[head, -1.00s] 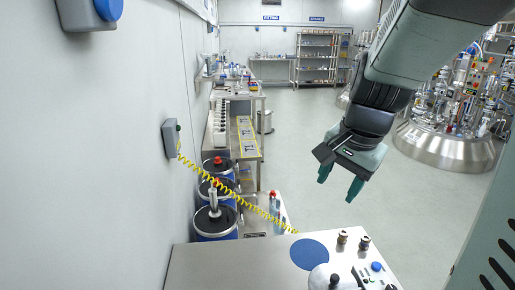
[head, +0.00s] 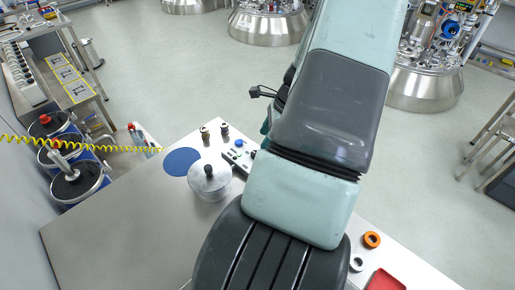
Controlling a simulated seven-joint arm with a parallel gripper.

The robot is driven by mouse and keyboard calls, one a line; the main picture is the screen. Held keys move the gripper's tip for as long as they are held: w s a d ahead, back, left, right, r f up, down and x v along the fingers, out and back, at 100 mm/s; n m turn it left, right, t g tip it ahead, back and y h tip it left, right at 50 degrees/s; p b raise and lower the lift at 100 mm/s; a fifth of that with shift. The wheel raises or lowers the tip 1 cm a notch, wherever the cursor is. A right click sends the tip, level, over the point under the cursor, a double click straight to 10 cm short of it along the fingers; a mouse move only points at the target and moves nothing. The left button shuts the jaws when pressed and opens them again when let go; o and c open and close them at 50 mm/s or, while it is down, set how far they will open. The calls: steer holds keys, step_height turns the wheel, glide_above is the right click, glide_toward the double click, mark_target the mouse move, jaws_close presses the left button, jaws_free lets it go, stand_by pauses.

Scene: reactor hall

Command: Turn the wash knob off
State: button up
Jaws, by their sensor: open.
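A small pale panel (head: 238,157) with a blue knob (head: 239,143) and dark parts lies on the steel table, just left of my arm. I cannot read any label, so I cannot tell which control is the wash knob. My arm covers the right part of this area. My gripper (head: 266,125) is mostly hidden behind my arm, with only a teal bit of it showing beyond the panel, near the table's far edge. It is open, and I see nothing held in it. I cannot tell its height above the table.
A blue disc (head: 181,161) and two small metal cylinders (head: 204,134) (head: 225,131) are close by. The table's left part is clear.

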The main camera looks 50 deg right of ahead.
steer(key=x, duration=0.6)
steer(key=shift+w+a+f, duration=0.15)
steer(key=shift+f, duration=0.25)
jaws_close()
